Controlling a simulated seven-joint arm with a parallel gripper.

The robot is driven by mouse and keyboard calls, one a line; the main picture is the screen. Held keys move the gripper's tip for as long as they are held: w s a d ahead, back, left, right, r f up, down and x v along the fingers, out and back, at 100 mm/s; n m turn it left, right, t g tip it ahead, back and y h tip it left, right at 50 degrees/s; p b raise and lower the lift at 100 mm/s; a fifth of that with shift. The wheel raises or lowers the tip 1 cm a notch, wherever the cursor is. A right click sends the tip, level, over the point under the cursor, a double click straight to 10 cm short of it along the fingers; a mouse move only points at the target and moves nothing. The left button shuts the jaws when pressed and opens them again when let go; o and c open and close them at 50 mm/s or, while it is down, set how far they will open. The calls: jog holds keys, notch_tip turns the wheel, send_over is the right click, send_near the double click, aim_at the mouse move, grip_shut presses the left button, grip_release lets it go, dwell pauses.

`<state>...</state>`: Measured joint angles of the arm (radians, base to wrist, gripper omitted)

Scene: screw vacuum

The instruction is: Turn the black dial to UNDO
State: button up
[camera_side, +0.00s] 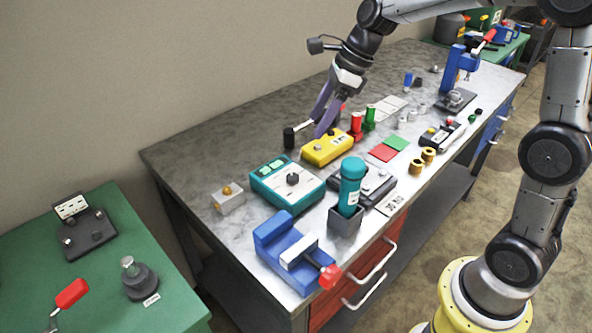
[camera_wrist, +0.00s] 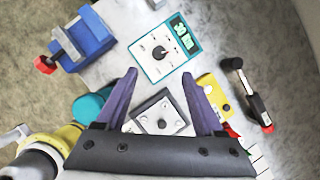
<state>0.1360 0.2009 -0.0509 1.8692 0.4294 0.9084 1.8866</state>
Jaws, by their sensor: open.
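A teal box (camera_side: 287,183) with a black dial (camera_side: 292,179) on its pale face sits near the middle of the grey table. In the wrist view the same teal box (camera_wrist: 160,47) shows its dial (camera_wrist: 159,52) just beyond my fingertips. A dark box (camera_side: 371,187) with a black knob stands to its right. In the wrist view this box's knob (camera_wrist: 161,123) shows between my fingers. My gripper (camera_side: 318,122) has purple fingers spread open and empty; in the side view they overlap the far side of the yellow box. No UNDO marking is readable.
A yellow box (camera_side: 327,149), a black-headed hammer (camera_side: 292,135), a teal cylinder in a grey holder (camera_side: 345,222), a blue vise (camera_side: 290,250) and red and green cylinders (camera_side: 369,118) crowd the table. Bare tabletop lies at the back left (camera_side: 215,150).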

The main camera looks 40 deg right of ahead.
aim_at(293, 176)
jog(key=shift+g, duration=0.3)
jog(key=x, duration=1)
jog(key=d+x, duration=0.1)
jog(key=x, duration=0.4)
jog(key=shift+f, duration=0.45)
grip_shut()
